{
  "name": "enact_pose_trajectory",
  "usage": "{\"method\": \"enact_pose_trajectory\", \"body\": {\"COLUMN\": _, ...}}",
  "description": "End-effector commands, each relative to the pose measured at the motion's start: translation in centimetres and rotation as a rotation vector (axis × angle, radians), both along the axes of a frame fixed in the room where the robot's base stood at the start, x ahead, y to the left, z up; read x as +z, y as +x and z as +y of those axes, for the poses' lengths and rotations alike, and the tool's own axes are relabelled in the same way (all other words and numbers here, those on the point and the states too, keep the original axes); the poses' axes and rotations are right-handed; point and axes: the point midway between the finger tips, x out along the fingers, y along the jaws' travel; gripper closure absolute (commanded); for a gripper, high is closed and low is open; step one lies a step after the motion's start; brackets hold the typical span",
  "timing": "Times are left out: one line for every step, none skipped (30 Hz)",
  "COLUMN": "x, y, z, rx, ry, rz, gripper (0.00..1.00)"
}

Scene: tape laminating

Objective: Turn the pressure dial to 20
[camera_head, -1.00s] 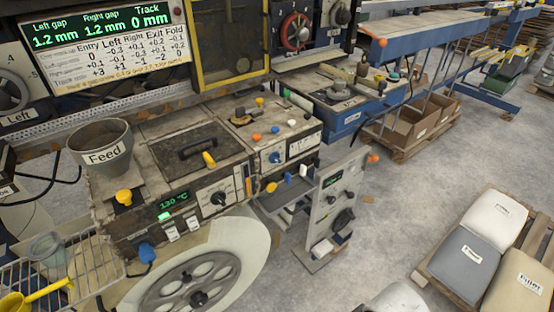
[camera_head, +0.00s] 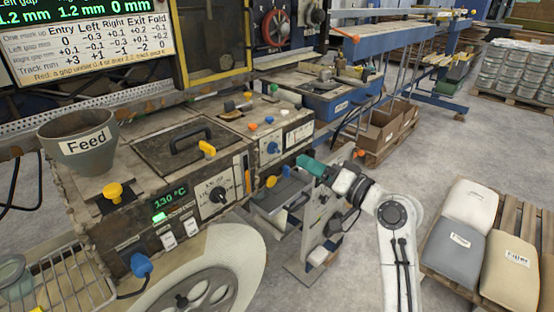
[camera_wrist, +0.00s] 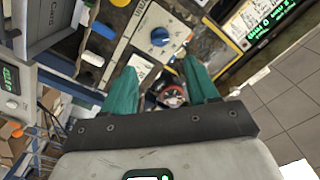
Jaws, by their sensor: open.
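No dial label legibly reads pressure, so I cannot tell which one is the pressure dial. A black dial (camera_head: 218,195) with a printed scale sits on the front of the heated machine. A smaller blue dial (camera_head: 272,147) sits on the unit behind it. A blue knob on a white scale plate (camera_wrist: 159,37) shows ahead in the wrist view. My gripper (camera_wrist: 160,85) has teal fingers spread apart with nothing between them. In the head view my gripper (camera_head: 312,167) is in front of the grey upright panel (camera_head: 318,218), whose controls are mostly hidden by my arm.
A green display (camera_head: 170,196) reads 130 °C. A yellow knob (camera_head: 112,191), a feed hopper (camera_head: 78,143) and a large wheel (camera_head: 195,295) are at the left. Sacks on a pallet (camera_head: 428,275) stand at the right. The floor between is clear.

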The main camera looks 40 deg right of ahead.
Motion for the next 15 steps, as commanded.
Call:
{"method": "enact_pose_trajectory", "body": {"x": 0.1, "y": 0.8, "z": 0.2, "rx": 0.004, "ry": 0.0, "rz": 0.001, "gripper": 0.41}}
{"method": "enact_pose_trajectory", "body": {"x": 0.1, "y": 1.3, "z": 0.2, "rx": 0.004, "ry": 0.0, "rz": 0.003, "gripper": 0.41}}
{"method": "enact_pose_trajectory", "body": {"x": 0.2, "y": 2.0, "z": 0.3, "rx": 0.005, "ry": -0.001, "rz": 0.002, "gripper": 0.41}}
{"method": "enact_pose_trajectory", "body": {"x": 0.2, "y": 2.6, "z": 0.2, "rx": 0.005, "ry": 0.0, "rz": 0.002, "gripper": 0.41}}
{"method": "enact_pose_trajectory", "body": {"x": 0.1, "y": 3.2, "z": 0.3, "rx": 0.005, "ry": -0.001, "rz": 0.003, "gripper": 0.41}}
{"method": "enact_pose_trajectory", "body": {"x": 0.1, "y": 3.9, "z": 0.3, "rx": 0.005, "ry": -0.001, "rz": 0.003, "gripper": 0.41}}
{"method": "enact_pose_trajectory", "body": {"x": 0.2, "y": 4.5, "z": 0.4, "rx": 0.006, "ry": -0.001, "rz": 0.003, "gripper": 0.41}}
{"method": "enact_pose_trajectory", "body": {"x": 0.1, "y": 5.0, "z": 0.4, "rx": 0.006, "ry": -0.001, "rz": 0.004, "gripper": 0.41}}
{"method": "enact_pose_trajectory", "body": {"x": 0.1, "y": 5.7, "z": 0.4, "rx": 0.005, "ry": -0.001, "rz": 0.005, "gripper": 0.41}}
{"method": "enact_pose_trajectory", "body": {"x": 0.1, "y": 6.2, "z": 0.4, "rx": 0.005, "ry": -0.002, "rz": 0.005, "gripper": 0.41}}
{"method": "enact_pose_trajectory", "body": {"x": 0.1, "y": 6.7, "z": 0.4, "rx": 0.004, "ry": -0.001, "rz": 0.004, "gripper": 0.41}}
{"method": "enact_pose_trajectory", "body": {"x": 0.1, "y": 7.3, "z": 0.5, "rx": 0.005, "ry": -0.002, "rz": 0.005, "gripper": 0.41}}
{"method": "enact_pose_trajectory", "body": {"x": 0.1, "y": 7.7, "z": 0.5, "rx": 0.005, "ry": -0.002, "rz": 0.005, "gripper": 0.41}}
{"method": "enact_pose_trajectory", "body": {"x": 0.0, "y": 8.1, "z": 0.5, "rx": 0.004, "ry": -0.002, "rz": 0.006, "gripper": 0.41}}
{"method": "enact_pose_trajectory", "body": {"x": 0.0, "y": 8.5, "z": 0.5, "rx": 0.004, "ry": -0.002, "rz": 0.006, "gripper": 0.41}}
